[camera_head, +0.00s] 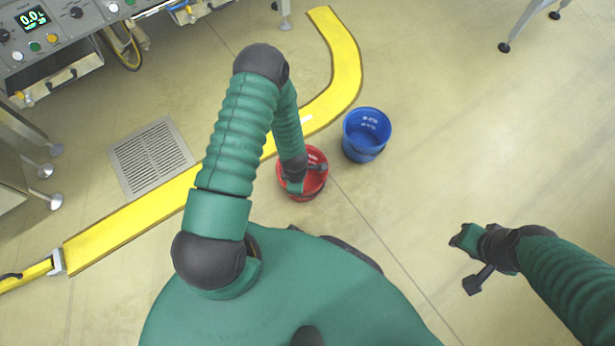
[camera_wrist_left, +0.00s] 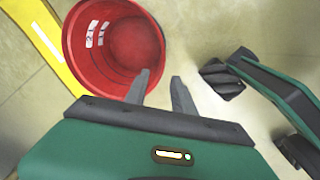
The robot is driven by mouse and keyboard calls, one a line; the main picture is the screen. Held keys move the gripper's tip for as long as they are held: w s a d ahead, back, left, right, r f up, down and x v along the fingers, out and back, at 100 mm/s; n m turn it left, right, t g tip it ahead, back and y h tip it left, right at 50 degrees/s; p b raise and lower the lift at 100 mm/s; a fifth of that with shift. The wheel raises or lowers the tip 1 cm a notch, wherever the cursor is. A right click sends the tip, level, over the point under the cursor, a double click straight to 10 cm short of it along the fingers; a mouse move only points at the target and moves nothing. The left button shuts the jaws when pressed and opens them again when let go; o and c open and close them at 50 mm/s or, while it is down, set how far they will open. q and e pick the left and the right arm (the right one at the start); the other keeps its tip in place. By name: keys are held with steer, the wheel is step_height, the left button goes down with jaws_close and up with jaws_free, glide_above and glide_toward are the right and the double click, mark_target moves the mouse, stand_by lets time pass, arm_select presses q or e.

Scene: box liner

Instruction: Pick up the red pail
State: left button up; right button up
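The red pail (camera_head: 316,183) stands upright on the floor in front of my body, partly covered by my left arm in the head view. In the left wrist view the red pail (camera_wrist_left: 88,45) is seen from above, empty inside. My left gripper (camera_head: 298,180) is at the pail's near side. In the wrist view its fingers (camera_wrist_left: 160,80) are apart, one over the pail's opening and the other just outside the rim; contact cannot be told. My right gripper (camera_head: 466,262) is open and empty above bare floor at the right.
A blue pail (camera_head: 366,132) stands close behind and right of the red one. A yellow raised floor strip (camera_head: 130,218) curves behind the pails. A floor grate (camera_head: 150,157) and a control panel (camera_head: 60,45) are at the left.

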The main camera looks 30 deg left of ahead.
arm_select(q)
steer(key=f+b, duration=0.1)
steer(key=f, duration=0.2)
steer(key=f+b, duration=0.1)
steer(key=f, duration=0.2)
steer(key=f+b, duration=0.2)
steer(key=shift+w+a+f, duration=0.25)
steer(key=shift+w+f, duration=0.05)
steer(key=shift+f, duration=0.1)
step_height(320, 180, down, 5)
steer(key=b, duration=0.4)
steer(key=shift+w+a, duration=0.1)
steer(key=shift+w, duration=0.05)
steer(key=shift+r, duration=0.15)
jaws_close()
